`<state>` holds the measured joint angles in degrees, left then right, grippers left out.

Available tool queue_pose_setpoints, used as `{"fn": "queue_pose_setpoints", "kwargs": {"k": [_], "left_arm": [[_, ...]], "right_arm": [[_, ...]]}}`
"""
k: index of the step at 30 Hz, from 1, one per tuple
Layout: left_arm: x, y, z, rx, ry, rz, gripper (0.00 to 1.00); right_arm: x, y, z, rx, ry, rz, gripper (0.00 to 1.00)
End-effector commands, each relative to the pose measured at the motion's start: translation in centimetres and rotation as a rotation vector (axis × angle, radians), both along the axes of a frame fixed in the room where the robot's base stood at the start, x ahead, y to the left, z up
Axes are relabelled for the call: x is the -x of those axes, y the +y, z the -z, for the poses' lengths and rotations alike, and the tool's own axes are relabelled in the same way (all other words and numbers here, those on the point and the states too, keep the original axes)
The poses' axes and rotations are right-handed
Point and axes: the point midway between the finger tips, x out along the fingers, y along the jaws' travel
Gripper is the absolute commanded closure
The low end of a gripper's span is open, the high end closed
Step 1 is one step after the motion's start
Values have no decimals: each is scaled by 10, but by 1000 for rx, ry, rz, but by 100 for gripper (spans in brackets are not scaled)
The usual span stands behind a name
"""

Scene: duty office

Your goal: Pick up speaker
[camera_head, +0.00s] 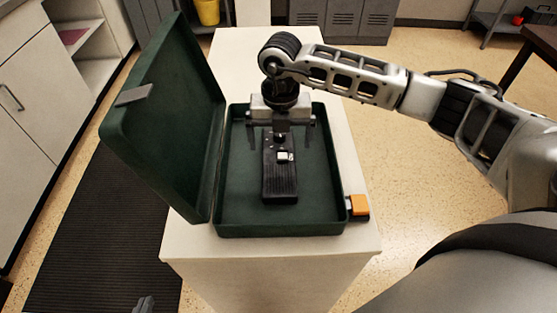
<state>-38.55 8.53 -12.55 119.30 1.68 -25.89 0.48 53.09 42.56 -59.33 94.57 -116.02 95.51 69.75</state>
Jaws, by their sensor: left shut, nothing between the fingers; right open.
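A black, elongated device with a small white piece on it, which looks like the speaker (270,182), lies in the open dark green case (225,195). My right gripper (281,143) is over the far end of the device, pointing down. Its fingers are spread to either side, with no clear contact. The far end of the device is partly hidden under the gripper. A small grey part of my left gripper (144,305) shows at the bottom edge; it is shut and away from the case.
The case stands on a narrow white table (270,247), its lid (160,115) raised on the left. A small orange and dark item (360,205) sits by the case's right front corner. White cabinets (35,110) stand left; grey lockers (342,20) stand behind.

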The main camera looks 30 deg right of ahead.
Motion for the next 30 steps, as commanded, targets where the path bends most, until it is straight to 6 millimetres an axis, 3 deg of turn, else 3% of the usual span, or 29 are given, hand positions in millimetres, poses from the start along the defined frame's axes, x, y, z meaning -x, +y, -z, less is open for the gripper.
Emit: {"fn": "queue_pose_setpoints", "kwargs": {"k": [8, 18, 26, 30], "left_arm": [[1, 0, 1, -4, 4, 1, 100], [-2, 1, -5, -12, -3, 3, 100], [-2, 1, -4, -13, -2, 4, 100], [-2, 2, -4, -14, -1, 3, 100]], "right_arm": [[-1, 0, 22, -2, 1, 0, 4], [-6, 0, 66, -3, 1, -1, 4], [-7, 0, 69, -2, -1, -1, 4], [-7, 0, 69, -2, -1, -1, 40]]}}
